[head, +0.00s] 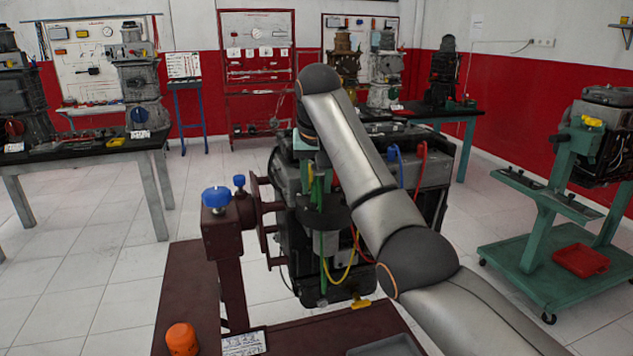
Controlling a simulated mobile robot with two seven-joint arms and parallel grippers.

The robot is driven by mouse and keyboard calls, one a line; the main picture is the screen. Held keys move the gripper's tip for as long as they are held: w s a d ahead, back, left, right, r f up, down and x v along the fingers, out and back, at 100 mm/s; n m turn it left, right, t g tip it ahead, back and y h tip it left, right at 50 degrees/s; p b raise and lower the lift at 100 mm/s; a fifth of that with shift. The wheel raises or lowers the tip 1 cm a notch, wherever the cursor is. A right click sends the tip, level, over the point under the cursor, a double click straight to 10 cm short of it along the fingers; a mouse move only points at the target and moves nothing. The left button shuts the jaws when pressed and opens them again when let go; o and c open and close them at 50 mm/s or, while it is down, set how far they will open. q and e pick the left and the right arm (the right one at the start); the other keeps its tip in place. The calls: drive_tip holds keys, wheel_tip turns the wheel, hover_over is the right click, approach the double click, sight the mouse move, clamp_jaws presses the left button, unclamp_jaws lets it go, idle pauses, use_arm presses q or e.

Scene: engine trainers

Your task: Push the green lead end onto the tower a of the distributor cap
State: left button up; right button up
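A green lead (321,243) hangs down the near side of the engine (292,240), with more green showing just above a dark round part. That dark round part (322,214), possibly the distributor cap, is partly behind my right arm. I cannot make out tower a or the lead's end. My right arm comes in from the lower right, bends high up and reaches down toward the engine. My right gripper (316,178) is over the dark round part by the green strands. Its fingers are too small and dark to read. My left gripper is not in view.
Yellow (346,272), red (358,243) and blue (397,163) leads hang around the engine. The dark red stand (222,250) has a blue knob (216,197). An orange object (181,339) stands on its base. Workbenches and a green trolley (540,238) stand apart, with open floor between.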

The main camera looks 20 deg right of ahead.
drive_tip(key=o, duration=0.3)
